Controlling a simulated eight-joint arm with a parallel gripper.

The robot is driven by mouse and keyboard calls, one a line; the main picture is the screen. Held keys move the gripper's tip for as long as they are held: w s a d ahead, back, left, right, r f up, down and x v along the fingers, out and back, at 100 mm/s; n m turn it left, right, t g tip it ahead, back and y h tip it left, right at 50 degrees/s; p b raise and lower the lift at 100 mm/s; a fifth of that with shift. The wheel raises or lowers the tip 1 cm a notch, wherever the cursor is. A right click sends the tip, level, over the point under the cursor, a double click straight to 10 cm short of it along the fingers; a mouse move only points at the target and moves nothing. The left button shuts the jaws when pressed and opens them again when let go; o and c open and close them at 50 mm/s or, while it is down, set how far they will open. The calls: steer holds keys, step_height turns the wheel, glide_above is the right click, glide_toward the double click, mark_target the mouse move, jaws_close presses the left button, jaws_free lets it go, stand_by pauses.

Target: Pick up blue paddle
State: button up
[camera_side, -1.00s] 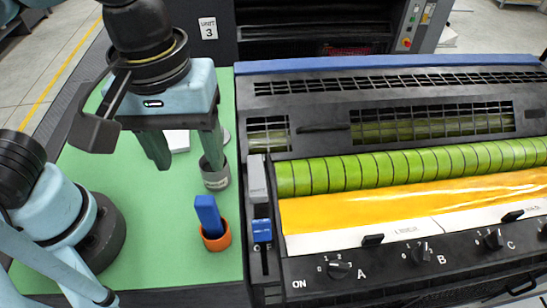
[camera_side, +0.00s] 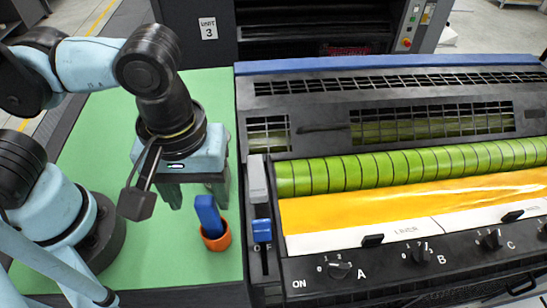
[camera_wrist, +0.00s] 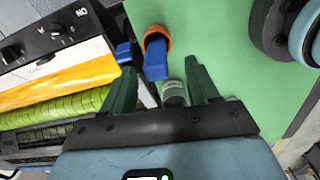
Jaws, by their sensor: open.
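The blue paddle (camera_side: 207,214) stands slightly tilted in a small orange cup (camera_side: 216,241) on the green mat. In the wrist view the paddle (camera_wrist: 155,60) reaches from the orange cup (camera_wrist: 157,36) toward the space between my fingertips. My gripper (camera_side: 195,200) is open, pointing down just behind and above the paddle in the side view. In the wrist view my gripper's two green fingers (camera_wrist: 160,72) are spread wide, one on each side of the paddle's line. Nothing is held.
The printing press (camera_side: 400,240) borders the mat on the right, with a blue-capped lever (camera_side: 262,231) near the cup. The green mat (camera_side: 150,265) is clear in front.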

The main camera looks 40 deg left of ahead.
mark_target(211, 221)
steer(key=f, duration=0.3)
steer(key=shift+w+d, duration=0.15)
steer(key=shift+d, duration=0.05)
steer(key=shift+f, duration=0.7)
steer(key=c, duration=1.1)
steer(key=shift+o, duration=0.2)
steer(key=shift+r, duration=0.2)
